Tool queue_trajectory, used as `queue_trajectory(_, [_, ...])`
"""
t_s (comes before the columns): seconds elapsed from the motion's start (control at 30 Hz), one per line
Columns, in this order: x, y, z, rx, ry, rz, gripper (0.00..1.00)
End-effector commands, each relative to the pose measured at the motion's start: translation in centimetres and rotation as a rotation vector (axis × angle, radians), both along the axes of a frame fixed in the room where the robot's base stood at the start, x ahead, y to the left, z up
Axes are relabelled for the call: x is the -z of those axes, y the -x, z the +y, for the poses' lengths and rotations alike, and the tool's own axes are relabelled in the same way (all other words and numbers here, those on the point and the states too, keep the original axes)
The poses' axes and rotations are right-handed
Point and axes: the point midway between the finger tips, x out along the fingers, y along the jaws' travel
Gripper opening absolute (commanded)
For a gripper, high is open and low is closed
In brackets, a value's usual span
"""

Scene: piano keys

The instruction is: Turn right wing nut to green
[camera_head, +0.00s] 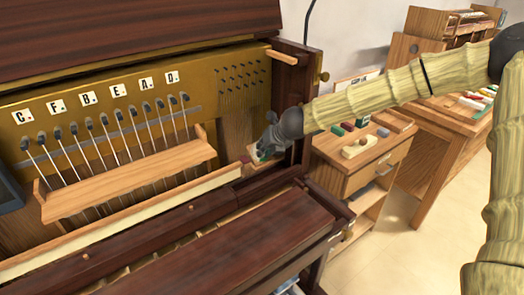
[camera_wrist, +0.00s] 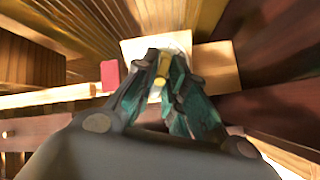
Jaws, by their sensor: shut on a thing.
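A brass-coloured piece, which looks like the wing nut (camera_wrist: 162,68), sits between my fingertips in the wrist view. My gripper (camera_wrist: 160,75) is closed on it, in front of a pale wooden block (camera_wrist: 140,47). In the head view my gripper (camera_head: 262,153) is at the right end of the piano's key area and hides the nut. A red patch (camera_wrist: 109,76) lies just left of the fingers; it also shows in the head view (camera_head: 246,160). No green mark can be made out apart from the teal-green of my fingers.
The open piano (camera_head: 230,110) has a row of hammers and a wooden rail (camera_head: 130,175) left of my gripper. Its dark side panel (camera_head: 290,90) stands close to the right. Beyond are a wooden cabinet (camera_head: 350,185) with small blocks and a workbench (camera_head: 455,115).

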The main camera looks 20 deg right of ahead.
Motion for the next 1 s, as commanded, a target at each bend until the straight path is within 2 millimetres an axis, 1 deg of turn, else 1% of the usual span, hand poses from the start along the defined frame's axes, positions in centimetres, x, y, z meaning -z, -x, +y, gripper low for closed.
queue_trajectory(0.07, [-0.24,0.0,0.0,-0.028,0.023,-0.007,0.0])
queue_trajectory(0.2, [-0.06,0.02,-0.02,-0.066,0.053,-0.018,0.0])
queue_trajectory(0.5, [-0.03,0.02,-0.04,-0.073,0.059,-0.02,0.0])
queue_trajectory(0.77, [-0.07,0.02,-0.06,-0.154,0.122,-0.043,0.0])
queue_trajectory(1.0, [0.06,0.02,-0.06,-0.159,0.126,-0.045,0.0])
